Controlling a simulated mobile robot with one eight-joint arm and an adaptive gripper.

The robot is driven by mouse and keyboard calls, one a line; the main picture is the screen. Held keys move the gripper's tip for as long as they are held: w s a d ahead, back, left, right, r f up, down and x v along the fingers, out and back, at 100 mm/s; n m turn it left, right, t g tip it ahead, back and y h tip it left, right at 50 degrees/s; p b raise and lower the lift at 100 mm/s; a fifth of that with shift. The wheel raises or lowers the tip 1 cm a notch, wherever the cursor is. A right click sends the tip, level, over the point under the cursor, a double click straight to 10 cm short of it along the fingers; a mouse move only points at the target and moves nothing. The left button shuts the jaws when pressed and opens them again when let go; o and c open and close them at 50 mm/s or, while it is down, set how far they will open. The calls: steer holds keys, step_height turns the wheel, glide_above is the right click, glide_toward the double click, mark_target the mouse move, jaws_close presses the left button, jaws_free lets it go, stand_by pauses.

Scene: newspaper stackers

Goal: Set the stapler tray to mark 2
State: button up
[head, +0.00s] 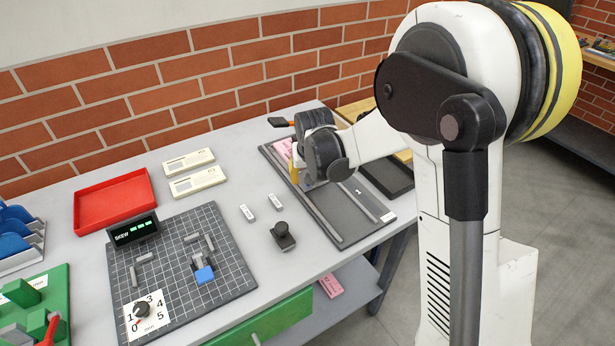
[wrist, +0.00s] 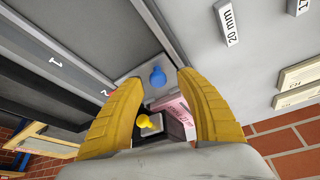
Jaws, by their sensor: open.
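A dark rail bed (head: 350,207) lies at the right end of the table with long rails. In the wrist view a grey plate with a blue knob (wrist: 158,77) sits at the rails and appears to be the stapler tray (wrist: 128,86). A mark "1" (wrist: 55,62) shows on the bed, and a reddish mark near the plate is partly hidden by a finger. My gripper (wrist: 156,82) is open, its yellow fingers on either side of the blue knob, apart from it. My gripper also shows over the far part of the bed (head: 296,172).
A pink block (wrist: 178,108) and a yellow knob (wrist: 150,122) lie beyond the plate. A black clamp-like piece (head: 283,237), small labels (head: 247,213), a gridded board with a dial (head: 190,262) and a red tray (head: 115,200) stand left. A brick wall runs behind.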

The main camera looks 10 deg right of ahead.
steer(key=v, duration=1.2)
steer(key=s+d+r+t, duration=0.1)
steer(key=s, duration=1.1)
steer(key=s+d+r+t, duration=0.1)
steer(key=s+d+r, duration=0.1)
steer(key=s, duration=1)
steer(key=shift+s+d+n+t, duration=0.2)
steer(key=shift+n+t, duration=0.1)
steer(key=shift+n, duration=0.1)
